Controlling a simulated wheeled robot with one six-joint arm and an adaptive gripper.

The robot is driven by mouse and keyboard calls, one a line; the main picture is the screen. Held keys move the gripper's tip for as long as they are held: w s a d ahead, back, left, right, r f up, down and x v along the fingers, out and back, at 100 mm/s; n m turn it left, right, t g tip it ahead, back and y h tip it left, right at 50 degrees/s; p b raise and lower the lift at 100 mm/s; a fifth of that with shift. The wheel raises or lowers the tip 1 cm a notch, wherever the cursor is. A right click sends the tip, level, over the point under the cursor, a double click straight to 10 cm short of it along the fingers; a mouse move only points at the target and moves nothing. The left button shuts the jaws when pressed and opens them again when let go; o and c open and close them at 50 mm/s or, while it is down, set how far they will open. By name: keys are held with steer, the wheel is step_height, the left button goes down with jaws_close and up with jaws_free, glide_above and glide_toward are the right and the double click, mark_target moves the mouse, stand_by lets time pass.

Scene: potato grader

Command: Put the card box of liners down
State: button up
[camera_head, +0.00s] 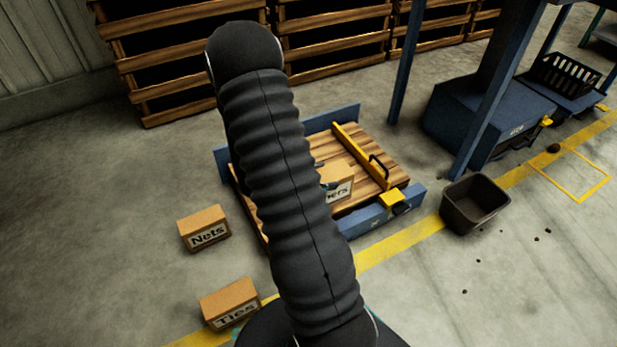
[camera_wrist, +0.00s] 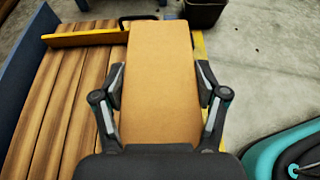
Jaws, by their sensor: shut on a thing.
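The card box of liners (camera_wrist: 160,85) is a plain brown carton between the two fingers of my gripper (camera_wrist: 161,75) in the wrist view. The fingers are shut on its left and right sides. In the head view the box (camera_head: 341,184) shows partly past my arm, with the end of its label, "ners", facing the camera. It is over the slatted wooden deck (camera_wrist: 50,105) of a low blue-framed platform, which also shows in the head view (camera_head: 372,172). I cannot tell whether its underside touches the deck. My arm hides most of the gripper in the head view.
A yellow bar (camera_head: 362,155) with a dark handle crosses the deck. A "Nets" box (camera_head: 205,229) and a "Ties" box (camera_head: 230,302) stand on the floor at left. A dark bin (camera_head: 474,205) stands right of the platform. Blue machinery (camera_head: 490,115) is at upper right.

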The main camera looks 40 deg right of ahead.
steer(key=w+f+b, duration=0.1)
steer(key=w+f, duration=0.8)
steer(key=shift+w+a+f+b, duration=0.2)
steer(key=shift+w+f+b, duration=0.05)
steer(key=shift+f+b, duration=0.1)
steer(key=shift+f, duration=0.15)
steer(key=o, duration=1.8)
